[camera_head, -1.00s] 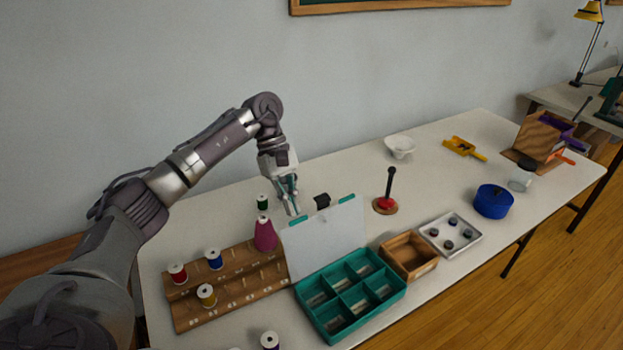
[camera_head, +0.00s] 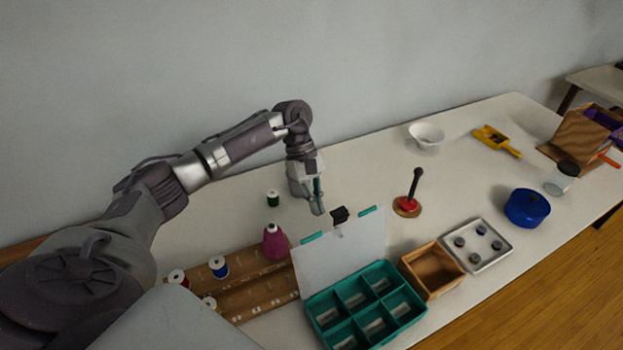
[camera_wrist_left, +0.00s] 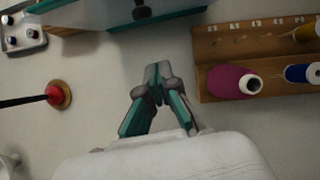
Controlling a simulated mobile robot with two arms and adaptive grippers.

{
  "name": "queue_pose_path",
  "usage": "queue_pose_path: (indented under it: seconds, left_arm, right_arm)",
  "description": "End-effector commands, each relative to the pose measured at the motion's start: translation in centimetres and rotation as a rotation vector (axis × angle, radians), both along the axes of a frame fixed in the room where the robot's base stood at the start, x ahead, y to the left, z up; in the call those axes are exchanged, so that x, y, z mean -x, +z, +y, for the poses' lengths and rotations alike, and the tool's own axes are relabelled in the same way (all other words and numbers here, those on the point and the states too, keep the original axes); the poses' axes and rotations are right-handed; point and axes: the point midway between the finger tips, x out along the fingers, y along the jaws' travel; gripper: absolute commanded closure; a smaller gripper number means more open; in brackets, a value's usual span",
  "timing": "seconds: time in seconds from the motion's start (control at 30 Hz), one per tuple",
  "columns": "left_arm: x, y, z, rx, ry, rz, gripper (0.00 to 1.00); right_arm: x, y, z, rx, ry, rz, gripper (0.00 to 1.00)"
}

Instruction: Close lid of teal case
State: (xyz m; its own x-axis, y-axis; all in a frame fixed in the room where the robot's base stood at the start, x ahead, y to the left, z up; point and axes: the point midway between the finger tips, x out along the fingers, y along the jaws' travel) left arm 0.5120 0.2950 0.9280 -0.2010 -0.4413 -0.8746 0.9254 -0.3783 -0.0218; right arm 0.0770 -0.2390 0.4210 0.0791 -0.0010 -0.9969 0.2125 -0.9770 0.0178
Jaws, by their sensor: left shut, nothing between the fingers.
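The teal case (camera_head: 352,318) stands near the table's front edge, its divided compartments facing up. Its pale, see-through lid (camera_head: 343,249) stands raised at the case's back side, with teal tabs on its top edge. A dark latch (camera_head: 339,215) shows at the top of the lid. My left gripper (camera_head: 318,211) is shut and empty, pointing down behind the lid and apart from it. In the left wrist view the shut fingertips (camera_wrist_left: 157,72) are over bare table, with the lid (camera_wrist_left: 160,17) at the top edge. My right gripper is not in view.
A wooden spool rack (camera_head: 240,290) with a magenta cone (camera_head: 275,242) stands left of the case. A wooden box (camera_head: 432,270) and a metal tray (camera_head: 490,258) stand to its right. A red-based black post (camera_head: 410,195) stands behind them. Bare table lies behind the lid.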

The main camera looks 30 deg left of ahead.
Motion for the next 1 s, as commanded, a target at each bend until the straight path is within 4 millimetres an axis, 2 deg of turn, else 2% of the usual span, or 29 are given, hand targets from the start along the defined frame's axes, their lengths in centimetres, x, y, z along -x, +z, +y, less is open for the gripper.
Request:
queue_pose_path:
  seconds: [0.1,0.2,0.4,1.0]
  left_arm:
    - [0.6,-1.5,-1.3,0.002,-0.002,0.001,1.0]
    - [1.2,-0.7,-2.7,0.003,-0.003,-0.001,1.0]
    - [1.7,-0.5,-4.2,0.0,-0.001,-0.003,1.0]
    - [1.8,-0.4,-4.5,-0.024,-0.001,-0.015,1.0]
  right_arm:
    - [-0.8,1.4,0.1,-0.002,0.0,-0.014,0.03]
    - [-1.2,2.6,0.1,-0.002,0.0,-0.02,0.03]
    - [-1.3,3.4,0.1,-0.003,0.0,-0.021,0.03]
    - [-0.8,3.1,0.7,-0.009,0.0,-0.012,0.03]
